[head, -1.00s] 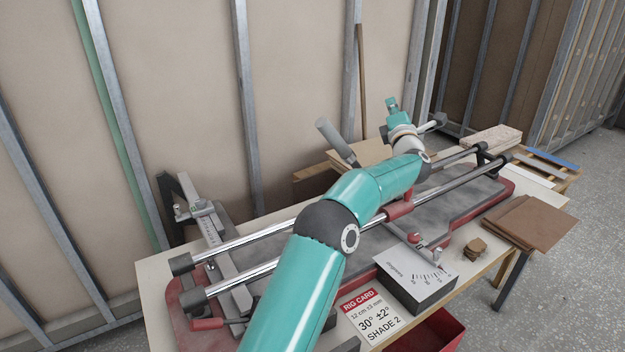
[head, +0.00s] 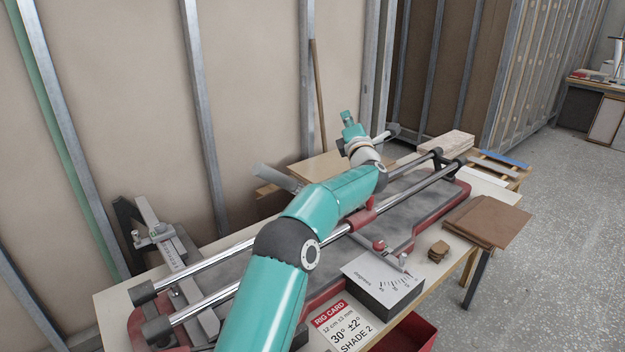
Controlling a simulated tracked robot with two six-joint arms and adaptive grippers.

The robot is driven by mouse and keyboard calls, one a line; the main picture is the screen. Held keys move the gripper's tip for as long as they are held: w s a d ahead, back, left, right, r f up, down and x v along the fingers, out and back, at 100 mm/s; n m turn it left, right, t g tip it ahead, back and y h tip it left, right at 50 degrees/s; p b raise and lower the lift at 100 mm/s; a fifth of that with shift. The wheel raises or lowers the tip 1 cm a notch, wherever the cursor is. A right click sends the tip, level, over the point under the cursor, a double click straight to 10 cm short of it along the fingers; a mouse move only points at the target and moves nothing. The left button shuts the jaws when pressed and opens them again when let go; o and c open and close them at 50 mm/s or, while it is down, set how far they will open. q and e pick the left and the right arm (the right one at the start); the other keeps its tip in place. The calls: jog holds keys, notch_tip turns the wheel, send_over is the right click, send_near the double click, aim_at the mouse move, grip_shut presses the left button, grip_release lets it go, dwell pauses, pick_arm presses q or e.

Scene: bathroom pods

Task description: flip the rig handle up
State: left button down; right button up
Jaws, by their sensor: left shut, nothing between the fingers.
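The rig (head: 405,225) is a red-edged grey bed with two long chrome rails, lying lengthwise on the bench. Its red carriage (head: 362,219) sits on the rails, partly hidden by my left arm. The grey handle (head: 276,177) slants low to the upper left behind my forearm; its lower end is hidden. My left gripper (head: 347,118) is at the end of the teal arm, beyond the rails and to the right of the handle. It looks shut and empty, pointing up and apart from the handle. My right gripper is out of view.
A rig card (head: 342,325) and an angle gauge (head: 384,283) are at the bench front. Brown boards (head: 487,222), small brown pieces (head: 438,251) and a pale block (head: 447,143) are to the right. A red bin (head: 410,336) is below. A studded wall stands behind.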

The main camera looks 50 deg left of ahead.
pick_arm(q)
jog(key=s+d+f+b, duration=0.6)
jog(key=d+f+b, duration=0.1)
jog(key=d+b, duration=0.2)
jog(key=shift+b, duration=0.8)
jog(key=shift+f, duration=0.1)
jog(key=s+f+n+y+b, duration=0.1)
jog(key=s+f+n+b, duration=0.1)
jog(key=s, duration=0.6)
jog(key=s+f+n+g+y+b, duration=0.1)
jog(key=s+f+n+b, duration=0.1)
jog(key=s+f+b, duration=0.3)
jog(key=s+f+n+y+b, duration=0.1)
jog(key=s+f+n+b, duration=0.1)
jog(key=s+f, duration=0.5)
jog(key=shift+s+a+f+g+b, duration=0.15)
jog(key=shift+s+g+b, duration=0.45)
jog(key=shift+s, duration=1.45)
